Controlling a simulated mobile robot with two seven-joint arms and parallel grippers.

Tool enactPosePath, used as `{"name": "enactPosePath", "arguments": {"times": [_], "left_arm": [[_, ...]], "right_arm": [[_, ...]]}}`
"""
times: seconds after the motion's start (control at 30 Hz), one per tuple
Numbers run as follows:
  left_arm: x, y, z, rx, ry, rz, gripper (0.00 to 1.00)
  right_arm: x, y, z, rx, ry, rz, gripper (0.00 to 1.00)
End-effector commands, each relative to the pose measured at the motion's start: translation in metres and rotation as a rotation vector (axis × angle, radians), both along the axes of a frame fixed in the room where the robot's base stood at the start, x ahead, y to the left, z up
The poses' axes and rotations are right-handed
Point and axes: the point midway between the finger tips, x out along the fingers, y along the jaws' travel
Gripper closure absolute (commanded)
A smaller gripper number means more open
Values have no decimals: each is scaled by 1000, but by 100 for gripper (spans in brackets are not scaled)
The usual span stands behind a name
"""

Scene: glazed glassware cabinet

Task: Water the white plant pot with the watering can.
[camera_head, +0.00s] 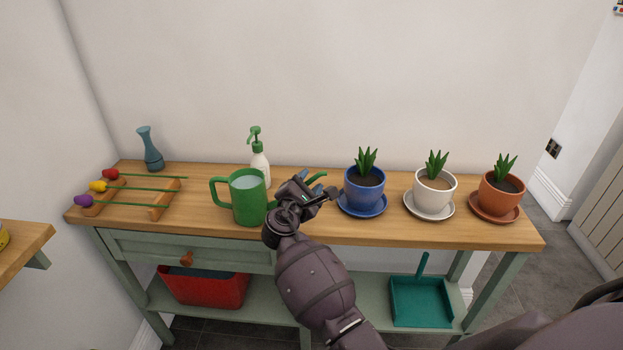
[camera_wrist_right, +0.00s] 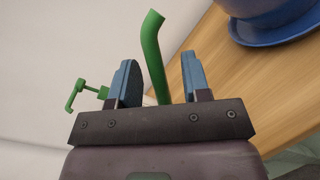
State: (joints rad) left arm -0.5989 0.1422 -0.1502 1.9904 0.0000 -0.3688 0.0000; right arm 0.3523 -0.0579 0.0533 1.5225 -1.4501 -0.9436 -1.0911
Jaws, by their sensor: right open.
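The green watering can (camera_head: 249,199) stands upright on the wooden bench top, its handle on the left. Its spout (camera_head: 317,178) points right and is partly hidden behind my right gripper (camera_head: 318,190). In the right wrist view the spout (camera_wrist_right: 152,50) rises between the two open blue fingers of my right gripper (camera_wrist_right: 160,82), with gaps on both sides; its depth relative to the fingertips is unclear. The white plant pot (camera_head: 433,197), with a green plant and dark soil, stands on a white saucer (camera_head: 429,213) toward the right. My left gripper is out of view.
The blue pot (camera_head: 364,193) on its saucer stands between my right gripper and the white pot. A terracotta pot (camera_head: 500,199) stands farther right. A spray bottle (camera_head: 260,165) is behind the can. A wooden rack (camera_head: 135,195) and blue vase (camera_head: 151,152) are at left.

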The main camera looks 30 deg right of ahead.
Motion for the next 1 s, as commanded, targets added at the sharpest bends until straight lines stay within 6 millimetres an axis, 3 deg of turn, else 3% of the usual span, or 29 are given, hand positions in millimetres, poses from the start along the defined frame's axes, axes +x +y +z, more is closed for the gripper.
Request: {"name": "enactPosePath", "arguments": {"times": [0.43, 1.0], "left_arm": [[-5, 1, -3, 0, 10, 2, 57], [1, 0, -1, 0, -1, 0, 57]], "right_arm": [[-48, 57, -1, 2, 1, 1, 57], [-55, 65, 1, 0, 0, 0, 57]]}}
